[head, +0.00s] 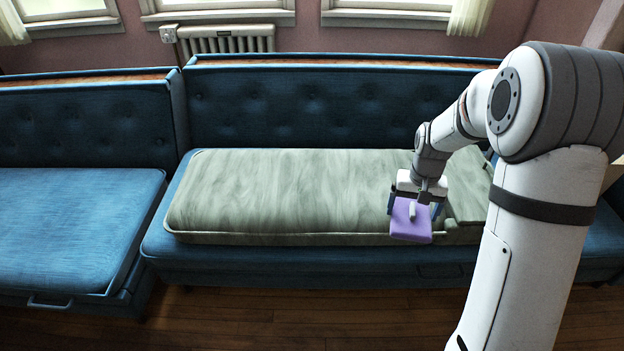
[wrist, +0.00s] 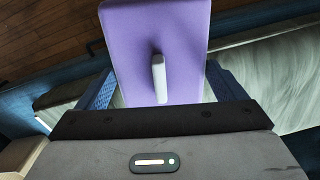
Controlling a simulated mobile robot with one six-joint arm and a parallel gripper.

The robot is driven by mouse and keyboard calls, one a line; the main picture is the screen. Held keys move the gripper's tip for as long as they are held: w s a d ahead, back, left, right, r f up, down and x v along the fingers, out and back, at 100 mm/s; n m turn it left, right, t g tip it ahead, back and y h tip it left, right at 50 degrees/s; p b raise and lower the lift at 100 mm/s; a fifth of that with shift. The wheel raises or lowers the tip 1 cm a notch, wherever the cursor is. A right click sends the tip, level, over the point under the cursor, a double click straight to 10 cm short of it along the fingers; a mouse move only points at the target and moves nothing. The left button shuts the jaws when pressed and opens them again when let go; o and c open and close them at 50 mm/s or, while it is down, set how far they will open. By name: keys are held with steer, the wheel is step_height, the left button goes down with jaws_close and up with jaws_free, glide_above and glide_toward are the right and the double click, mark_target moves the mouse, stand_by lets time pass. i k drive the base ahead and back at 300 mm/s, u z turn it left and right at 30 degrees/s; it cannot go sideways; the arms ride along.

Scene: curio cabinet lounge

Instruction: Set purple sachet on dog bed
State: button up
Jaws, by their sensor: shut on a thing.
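The purple sachet (head: 408,231) is a flat purple block with a small pale grey handle on its face. My gripper (head: 414,208) is shut on it, with a finger at either side. In the wrist view the sachet (wrist: 135,45) stands out between the blue fingers. The dog bed appears to be the long grey-green cushion (head: 280,190) lying on the blue sofa seat. In the head view the sachet overlaps the bed's front edge, toward its right end. I cannot tell whether it touches the bed. My arm hides part of the bed's right end.
The blue sofa (head: 300,268) carries the cushion, and its tufted backrest (head: 300,105) rises behind. Another blue seat (head: 70,230) adjoins at left. A radiator (head: 228,40) stands by the wall. The cushion's left and middle are clear. Wooden floor (head: 230,315) lies in front.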

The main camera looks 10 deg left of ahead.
mark_target(372, 183)
steer(key=u, duration=0.2)
steer(key=i, duration=1)
steer(key=z, duration=0.2)
